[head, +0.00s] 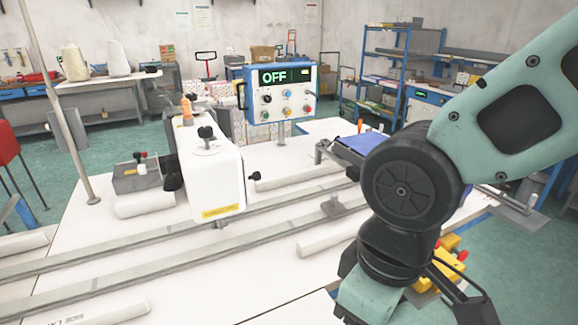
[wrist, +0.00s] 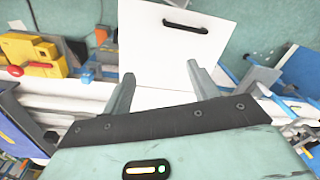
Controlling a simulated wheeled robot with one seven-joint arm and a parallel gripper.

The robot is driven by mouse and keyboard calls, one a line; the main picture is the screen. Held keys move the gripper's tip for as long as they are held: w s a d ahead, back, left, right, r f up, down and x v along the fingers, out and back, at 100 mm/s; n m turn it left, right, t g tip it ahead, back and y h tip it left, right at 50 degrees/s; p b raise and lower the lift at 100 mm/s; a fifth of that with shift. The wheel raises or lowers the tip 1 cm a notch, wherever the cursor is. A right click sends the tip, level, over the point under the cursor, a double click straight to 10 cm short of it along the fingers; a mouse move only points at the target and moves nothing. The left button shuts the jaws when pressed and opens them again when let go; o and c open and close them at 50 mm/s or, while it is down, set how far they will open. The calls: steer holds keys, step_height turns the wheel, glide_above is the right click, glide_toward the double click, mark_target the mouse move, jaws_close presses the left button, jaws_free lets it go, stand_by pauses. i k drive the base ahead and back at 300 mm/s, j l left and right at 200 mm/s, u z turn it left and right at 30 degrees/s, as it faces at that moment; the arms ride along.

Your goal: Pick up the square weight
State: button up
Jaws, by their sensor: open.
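I cannot make out the square weight for certain in either view. A small grey block (head: 338,207) lies on the white table by the rails in the head view, too small to identify. My gripper (wrist: 160,69) is open and empty in the wrist view, its two fingers wide apart. Beyond the fingertips is a white panel (wrist: 150,48) with a black handle (wrist: 185,26); nothing lies between the fingers. In the head view my arm covers the right side, and the fingers are hidden.
A white sewing machine (head: 212,180) stands on the white table (head: 95,262) with long rails. Behind it is a blue control box (head: 280,92) reading OFF. A yellow device (head: 447,268) sits beside my arm; a yellow device (wrist: 33,52) also shows in the wrist view.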

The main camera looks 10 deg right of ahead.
mark_target(334, 207)
steer(key=i+l+u, duration=0.15)
steer(key=l, duration=0.2)
steer(key=i+l+u, duration=0.1)
steer(key=l, duration=0.3)
steer(key=i+l+u, duration=0.15)
steer(key=l, duration=0.25)
steer(key=i+l+u, duration=0.1)
steer(key=l, duration=0.3)
steer(key=i, duration=0.05)
